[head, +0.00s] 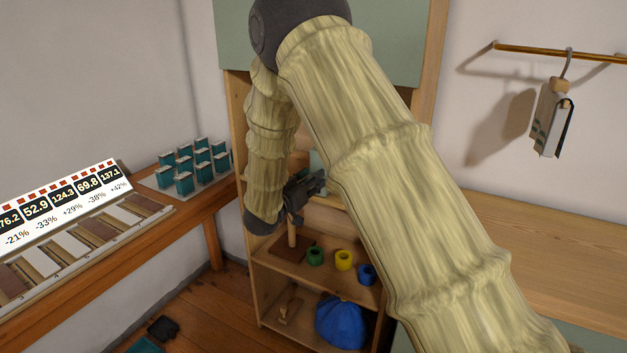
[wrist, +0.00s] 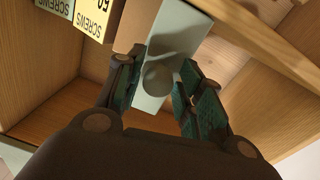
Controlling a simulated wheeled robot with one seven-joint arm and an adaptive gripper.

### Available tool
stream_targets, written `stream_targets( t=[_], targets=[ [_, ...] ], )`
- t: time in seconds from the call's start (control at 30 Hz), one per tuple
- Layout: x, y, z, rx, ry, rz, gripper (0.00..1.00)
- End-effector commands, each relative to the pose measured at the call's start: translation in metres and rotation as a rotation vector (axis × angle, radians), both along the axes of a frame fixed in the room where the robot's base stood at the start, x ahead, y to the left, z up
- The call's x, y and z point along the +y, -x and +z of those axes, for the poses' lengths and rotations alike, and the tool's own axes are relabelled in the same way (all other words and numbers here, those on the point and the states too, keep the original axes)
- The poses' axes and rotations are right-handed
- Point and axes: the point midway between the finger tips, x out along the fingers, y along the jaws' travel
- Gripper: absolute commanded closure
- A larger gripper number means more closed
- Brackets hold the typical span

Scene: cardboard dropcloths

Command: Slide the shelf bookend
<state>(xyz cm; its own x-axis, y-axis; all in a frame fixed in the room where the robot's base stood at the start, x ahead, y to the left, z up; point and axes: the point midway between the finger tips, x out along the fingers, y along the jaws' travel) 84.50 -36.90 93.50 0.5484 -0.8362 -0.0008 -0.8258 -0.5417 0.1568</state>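The bookend (wrist: 178,35) is a pale grey-green plate with a round knob (wrist: 157,77), standing on a wooden shelf in the wrist view. In the head view a small pale green part of it (head: 317,160) shows behind my gripper (head: 308,187); my arm hides much of that shelf. In the wrist view my gripper (wrist: 160,83) has its fingers apart, one on each side of the knob. A narrow gap seems to show on the right; I cannot tell whether the left finger touches.
Boxes marked SCREWS (wrist: 92,18) stand left of the bookend. A wooden shelf edge (wrist: 265,42) runs close on the right. Below are green (head: 315,256), yellow (head: 344,260) and blue (head: 367,274) cups and a blue cap (head: 341,322). A bench (head: 110,235) stands left.

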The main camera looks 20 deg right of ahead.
Motion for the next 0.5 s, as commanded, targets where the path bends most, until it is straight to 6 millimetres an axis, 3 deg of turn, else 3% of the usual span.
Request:
stream_targets(
  t=[0.33, 0.5],
  targets=[
    [-0.002, 0.001, 0.0, 0.0, 0.0, -0.003, 0.52],
    [0.009, 0.007, 0.0, 0.0, -0.001, -0.002, 0.52]
  ],
)
